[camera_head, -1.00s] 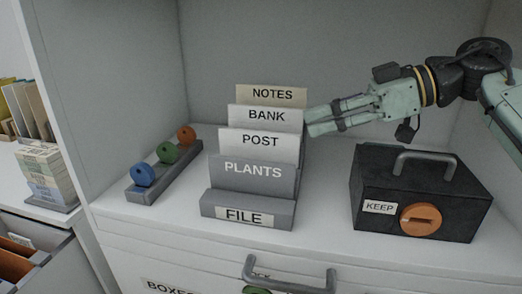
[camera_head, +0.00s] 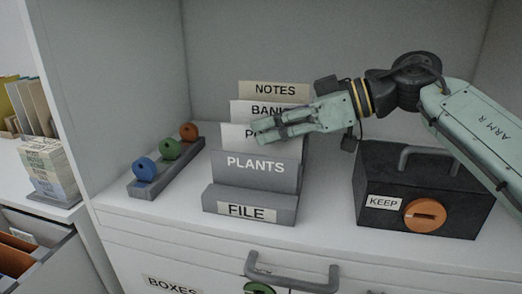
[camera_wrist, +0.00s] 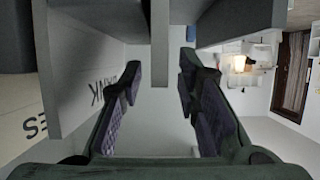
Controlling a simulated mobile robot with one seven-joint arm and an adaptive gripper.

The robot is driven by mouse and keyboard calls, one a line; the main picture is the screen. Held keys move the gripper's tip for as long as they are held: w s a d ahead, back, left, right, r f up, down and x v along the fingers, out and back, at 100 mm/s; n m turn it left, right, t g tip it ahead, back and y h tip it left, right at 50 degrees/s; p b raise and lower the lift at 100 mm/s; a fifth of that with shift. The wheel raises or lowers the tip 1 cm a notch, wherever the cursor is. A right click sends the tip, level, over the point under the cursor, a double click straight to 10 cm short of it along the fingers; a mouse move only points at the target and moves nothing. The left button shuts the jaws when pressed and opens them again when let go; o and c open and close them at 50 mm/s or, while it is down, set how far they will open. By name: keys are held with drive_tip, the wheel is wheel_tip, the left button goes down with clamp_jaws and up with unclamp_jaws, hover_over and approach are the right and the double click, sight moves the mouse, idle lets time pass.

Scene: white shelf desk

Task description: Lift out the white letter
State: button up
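A grey file holder (camera_head: 212,205) labelled FILE stands on the shelf desk. It holds upright cards: a grey PLANTS card (camera_head: 255,180), a white POST card (camera_head: 230,140), a pale BANK card (camera_head: 243,110) and a beige NOTES card (camera_head: 275,90). I cannot tell a separate white letter from these cards. My gripper (camera_head: 262,132) reaches from the right across the POST card and hides most of its label. In the wrist view my gripper (camera_wrist: 160,68) has its two fingers apart, with a thin grey upright edge (camera_wrist: 160,45) between them and the BANK card (camera_wrist: 95,85) on the left.
A black KEEP box (camera_head: 385,222) with an orange slotted disc stands to the right under my arm. A grey rack (camera_head: 150,187) with blue, green and orange discs stands to the left. A drawer handle (camera_head: 290,280) is below the front edge.

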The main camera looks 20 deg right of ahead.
clamp_jaws()
drive_tip(key=shift+r, duration=0.1)
idle(0.5)
wheel_tip(320, 180, up, 10)
drive_tip(key=p, duration=1)
